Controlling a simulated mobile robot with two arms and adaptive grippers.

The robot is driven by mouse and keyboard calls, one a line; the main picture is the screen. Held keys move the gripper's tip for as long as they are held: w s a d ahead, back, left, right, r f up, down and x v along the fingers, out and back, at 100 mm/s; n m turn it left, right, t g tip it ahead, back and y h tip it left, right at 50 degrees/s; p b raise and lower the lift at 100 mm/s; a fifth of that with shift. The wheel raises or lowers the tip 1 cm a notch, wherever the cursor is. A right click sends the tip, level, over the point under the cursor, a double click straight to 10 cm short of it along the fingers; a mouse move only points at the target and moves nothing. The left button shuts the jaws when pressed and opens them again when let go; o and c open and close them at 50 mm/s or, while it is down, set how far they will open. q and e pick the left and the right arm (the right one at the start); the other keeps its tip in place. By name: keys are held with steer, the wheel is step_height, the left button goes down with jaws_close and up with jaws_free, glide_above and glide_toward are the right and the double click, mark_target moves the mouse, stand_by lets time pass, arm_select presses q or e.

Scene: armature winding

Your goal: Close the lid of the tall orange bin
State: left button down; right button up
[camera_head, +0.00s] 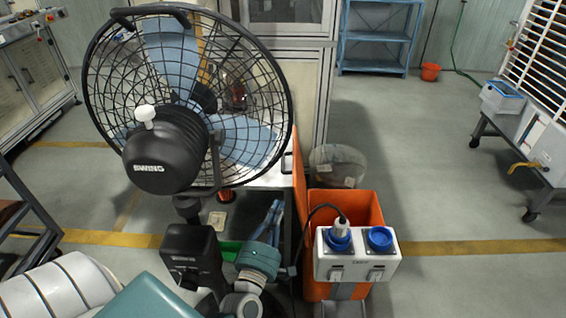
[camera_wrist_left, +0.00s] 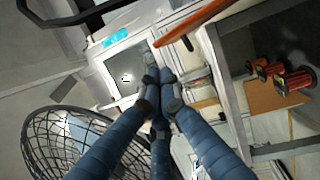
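The tall orange bin (camera_head: 348,208) stands in the middle of the head view. Its orange lid (camera_head: 299,185) stands upright and open along the bin's left side, seen nearly edge-on. A white socket box partly hides the bin's front. My left gripper (camera_head: 274,208) is left of the lid and apart from it, its blue fingers pointing up and away. In the left wrist view, the three fingers (camera_wrist_left: 160,88) come together at their dark tips, with nothing visible between them. An orange-brown edge (camera_wrist_left: 193,22), probably the lid's, lies beyond the tips. My right gripper is out of view.
A large black fan (camera_head: 185,100) stands close left of the lid and above my left arm. The socket box (camera_head: 357,254) with blue sockets is before the bin. A grey round bin (camera_head: 337,165) stands behind. Copper-coloured spools (camera_wrist_left: 285,76) sit on a shelf. Floor to the right is clear.

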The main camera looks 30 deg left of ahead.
mark_target(294, 187)
arm_select(q)
steer(key=w+a+n+g+p, duration=0.1)
steer(key=w+a, duration=0.3)
steer(key=w, duration=0.5)
steer(key=shift+f+p, duration=0.25)
steer(key=shift+p, duration=0.3)
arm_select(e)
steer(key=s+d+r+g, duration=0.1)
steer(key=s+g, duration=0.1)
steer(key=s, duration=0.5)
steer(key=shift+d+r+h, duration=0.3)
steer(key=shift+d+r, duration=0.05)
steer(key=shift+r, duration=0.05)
arm_select(q)
steer(key=shift+w+r, duration=0.1)
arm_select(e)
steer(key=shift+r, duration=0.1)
